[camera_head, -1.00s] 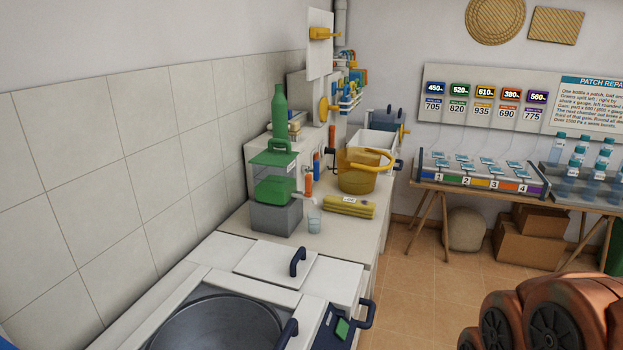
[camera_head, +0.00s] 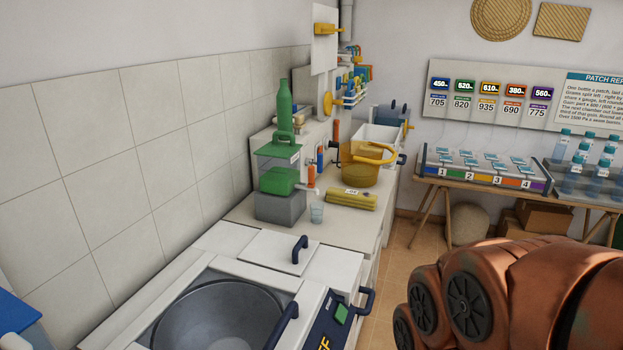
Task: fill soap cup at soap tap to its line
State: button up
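A small clear cup (camera_head: 316,213) stands on the counter beside a dispenser. The dispenser is a clear tank with green contents (camera_head: 278,181) on a grey base, with a green handled lid. A pale tap (camera_head: 308,192) sticks out from its right side, close above the cup. The cup's line and any contents are too small to make out. My gripper is not in view; only copper-coloured links of my arm show at the lower right.
A green bottle (camera_head: 284,108) stands behind the tank. A yellow bundle (camera_head: 351,199) and a yellow basket (camera_head: 360,167) sit right of the cup. A round steel basin (camera_head: 220,315) is in the near counter. A table with numbered trays (camera_head: 485,172) stands at the right.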

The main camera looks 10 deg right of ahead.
aim_at(310, 169)
jog(key=z, duration=1.95)
jog(key=i, duration=1.1)
jog(key=u, duration=3.35)
jog(key=i, duration=0.5)
jog(key=z, duration=0.05)
